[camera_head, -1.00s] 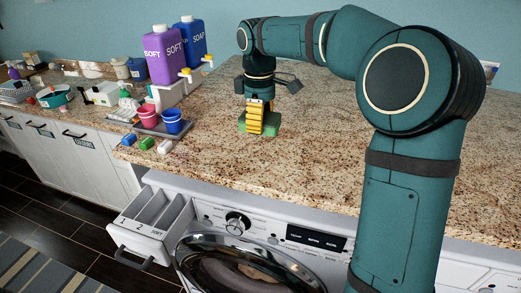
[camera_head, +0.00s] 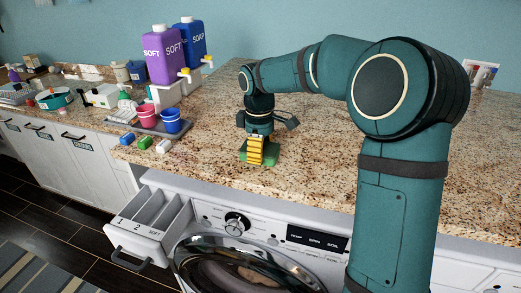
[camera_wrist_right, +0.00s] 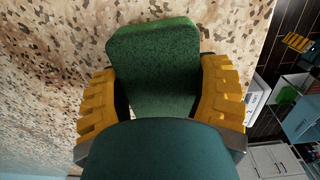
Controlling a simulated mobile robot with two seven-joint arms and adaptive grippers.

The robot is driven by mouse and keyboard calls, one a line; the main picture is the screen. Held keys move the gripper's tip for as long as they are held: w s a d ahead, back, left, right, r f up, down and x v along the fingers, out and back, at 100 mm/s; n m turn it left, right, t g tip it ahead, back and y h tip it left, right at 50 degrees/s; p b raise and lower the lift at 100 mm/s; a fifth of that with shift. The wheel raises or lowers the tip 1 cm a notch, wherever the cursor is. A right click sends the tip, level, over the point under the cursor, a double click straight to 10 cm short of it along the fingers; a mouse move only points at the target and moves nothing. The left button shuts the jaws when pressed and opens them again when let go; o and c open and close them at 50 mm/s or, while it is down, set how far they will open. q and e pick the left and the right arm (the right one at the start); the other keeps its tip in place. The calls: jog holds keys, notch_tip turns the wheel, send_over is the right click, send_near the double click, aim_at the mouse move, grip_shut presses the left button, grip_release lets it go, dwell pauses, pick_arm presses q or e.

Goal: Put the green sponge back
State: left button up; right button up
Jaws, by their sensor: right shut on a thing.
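The green sponge (camera_wrist_right: 158,60) is a dark green rounded block. In the right wrist view it sits between the two yellow fingers of my right gripper (camera_wrist_right: 160,98), which is shut on it. My dark green palm hides its near part. In the head view the gripper (camera_head: 256,151) points down over the granite counter near its front edge, and the sponge (camera_head: 272,154) shows beside the yellow fingers. I cannot tell whether the sponge touches the counter. My left gripper is not in view.
Small blue, green and white blocks (camera_head: 145,142) lie in front. Purple (camera_head: 162,55) and blue jugs stand behind. An open detergent drawer (camera_head: 150,228) juts out below.

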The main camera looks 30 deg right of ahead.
jog(key=shift+f, duration=0.1)
jog(key=o, duration=1.3)
notch_tip(320, 180, up, 12)
jog(key=p, duration=0.2)
jog(key=shift+w+a+p, duration=0.1)
jog(key=shift+a+p, duration=0.05)
jog(key=shift+p, duration=0.15)
